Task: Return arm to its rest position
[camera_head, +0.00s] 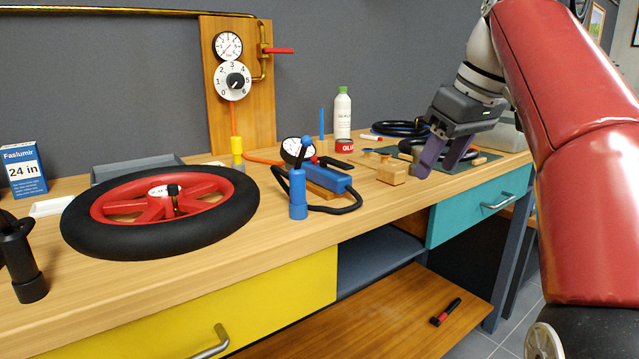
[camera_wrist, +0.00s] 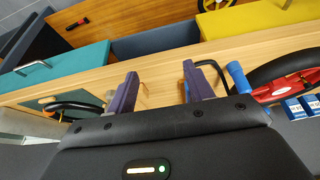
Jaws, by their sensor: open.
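My gripper (camera_head: 443,158) hangs at the right end of the workbench in the head view, its two purple fingers pointing down. In the wrist view the fingers (camera_wrist: 158,92) are spread apart with nothing held between them. My red arm reaches in from the right side of the head view. The gripper is above or near the back of the bench top (camera_head: 300,240), close to a small wooden block (camera_head: 391,174); I cannot tell the exact height. No rest stand or dock for the arm shows.
A red wheel with a black tyre (camera_head: 170,205), a blue pump (camera_head: 318,182), a white bottle (camera_head: 342,115) and a red glue tin (camera_head: 345,146) stand on the bench. Coiled black tubes (camera_head: 410,146) lie near my gripper. A yellow drawer (camera_head: 270,307) and teal drawer (camera_head: 475,207) front the bench.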

